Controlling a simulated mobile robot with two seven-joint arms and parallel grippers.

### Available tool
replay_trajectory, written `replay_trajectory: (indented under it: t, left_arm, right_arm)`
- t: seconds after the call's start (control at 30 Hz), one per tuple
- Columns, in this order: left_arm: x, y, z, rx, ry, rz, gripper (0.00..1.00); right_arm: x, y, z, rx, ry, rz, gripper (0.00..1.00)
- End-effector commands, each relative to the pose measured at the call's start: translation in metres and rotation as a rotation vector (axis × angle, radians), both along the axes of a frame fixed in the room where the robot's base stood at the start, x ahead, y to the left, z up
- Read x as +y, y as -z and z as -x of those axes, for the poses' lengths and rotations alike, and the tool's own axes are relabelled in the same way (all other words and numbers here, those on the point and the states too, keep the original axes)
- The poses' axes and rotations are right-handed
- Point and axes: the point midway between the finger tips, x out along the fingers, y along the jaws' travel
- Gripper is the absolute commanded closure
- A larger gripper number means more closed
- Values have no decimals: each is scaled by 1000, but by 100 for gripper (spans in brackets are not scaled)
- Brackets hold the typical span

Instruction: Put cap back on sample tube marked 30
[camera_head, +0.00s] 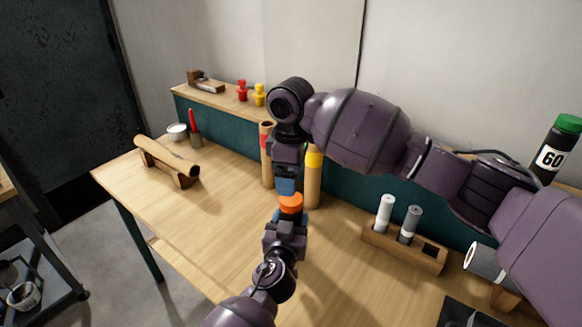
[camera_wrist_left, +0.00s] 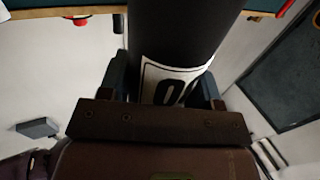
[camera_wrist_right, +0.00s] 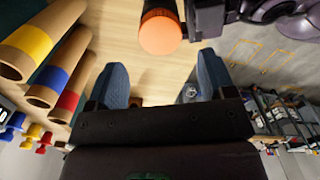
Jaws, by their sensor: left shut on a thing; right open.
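My left gripper (camera_head: 287,226) is shut on a dark sample tube (camera_wrist_left: 185,30). In the left wrist view its white label shows a 0; the rest of the number is hidden. An orange cap (camera_head: 291,202) shows at the top of my left gripper in the head view, and its flat round end (camera_wrist_right: 160,34) faces the right wrist camera. I cannot tell how firmly it sits on the tube. My right gripper (camera_head: 286,186) is just above the cap, pointing down. Its fingers are apart (camera_wrist_right: 163,82) and empty.
A black tube marked 60 with a green cap (camera_head: 555,150) stands at the far right. Banded cardboard tubes (camera_head: 313,180) stand behind my grippers. A roll on a cradle (camera_head: 165,155) is at left. The front-left tabletop is clear.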

Motion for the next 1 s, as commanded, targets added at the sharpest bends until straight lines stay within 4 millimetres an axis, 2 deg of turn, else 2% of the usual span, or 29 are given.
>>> replay_trajectory:
  t: [0.2, 0.4, 0.6, 0.87, 1.0]
  left_arm:
    - [0, 0, 0, 0, 0, 0, 100]
    - [0, 0, 0, 0, 0, 0, 100]
    - [0, 0, 0, 0, 0, 0, 100]
    - [0, 0, 0, 0, 0, 0, 100]
    - [0, 0, 0, 0, 0, 0, 100]
  right_arm:
    - [0, 33, 1, 2, -1, 0, 24]
    - [0, 54, 1, 2, -1, 0, 24]
    - [0, 62, 0, 1, -1, -1, 24]
    - [0, 62, 0, 0, -1, -1, 24]
    - [0, 62, 0, 0, -1, -1, 44]
